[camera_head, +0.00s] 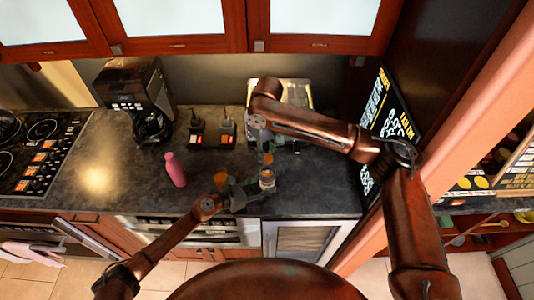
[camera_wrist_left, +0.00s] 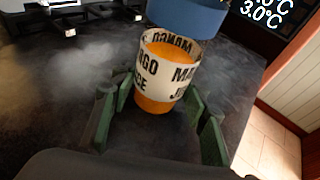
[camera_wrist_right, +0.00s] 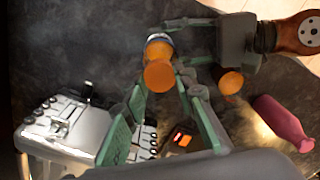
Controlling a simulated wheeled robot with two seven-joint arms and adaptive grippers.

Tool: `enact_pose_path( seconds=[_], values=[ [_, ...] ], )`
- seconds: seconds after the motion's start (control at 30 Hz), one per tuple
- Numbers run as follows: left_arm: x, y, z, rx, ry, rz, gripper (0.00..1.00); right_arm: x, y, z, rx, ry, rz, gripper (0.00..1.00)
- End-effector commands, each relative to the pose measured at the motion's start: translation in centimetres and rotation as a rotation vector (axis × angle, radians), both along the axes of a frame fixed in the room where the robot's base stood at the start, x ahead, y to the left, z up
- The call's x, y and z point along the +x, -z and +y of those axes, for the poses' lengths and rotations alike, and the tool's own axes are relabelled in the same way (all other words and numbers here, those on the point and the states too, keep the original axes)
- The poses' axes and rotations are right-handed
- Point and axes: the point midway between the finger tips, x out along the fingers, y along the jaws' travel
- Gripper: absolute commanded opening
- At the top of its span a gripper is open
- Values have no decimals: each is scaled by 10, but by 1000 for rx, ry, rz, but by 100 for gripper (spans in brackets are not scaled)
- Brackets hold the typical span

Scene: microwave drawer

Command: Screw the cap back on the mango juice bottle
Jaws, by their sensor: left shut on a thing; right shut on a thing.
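The mango juice bottle (camera_head: 267,183) stands near the counter's front edge, with a white lettered label and a blue upper part. My left gripper (camera_head: 258,187) is shut on it from the left; in the left wrist view its fingers flank the bottle (camera_wrist_left: 165,80). An orange round piece, apparently the cap (camera_head: 268,158), shows above the bottle's blue part. In the right wrist view, the orange cap (camera_wrist_right: 158,76) lies between the fingertips of my right gripper (camera_wrist_right: 163,87), shut on it from above. The exact seam between cap and bottle is not clear.
A pink bottle (camera_head: 175,169) stands on the counter to the left. Two small dark devices (camera_head: 212,132) and a coffee machine (camera_head: 133,85) are farther back. A silver appliance (camera_wrist_right: 65,125) stands behind my right gripper. The stove (camera_head: 40,150) is at far left.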

Motion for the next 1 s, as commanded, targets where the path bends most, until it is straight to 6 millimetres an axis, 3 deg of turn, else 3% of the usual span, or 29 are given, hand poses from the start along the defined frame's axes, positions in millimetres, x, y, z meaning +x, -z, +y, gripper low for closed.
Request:
enact_pose_path(
  seconds=[0.43, 0.47, 0.7, 1.0],
  values=[
    [0, 0, 0, 0, 1, 0, 29, -1, 3, 0, -1, 0, 3, 11],
    [0, 0, 0, 0, 1, 0, 29, -1, 3, 0, -1, 0, 3, 26],
    [0, 0, 0, 0, 0, 0, 29, 0, 2, 0, -1, 0, 2, 42],
    [0, 0, 0, 0, 0, 0, 29, 0, 2, 0, -1, 0, 1, 49]
  ],
)
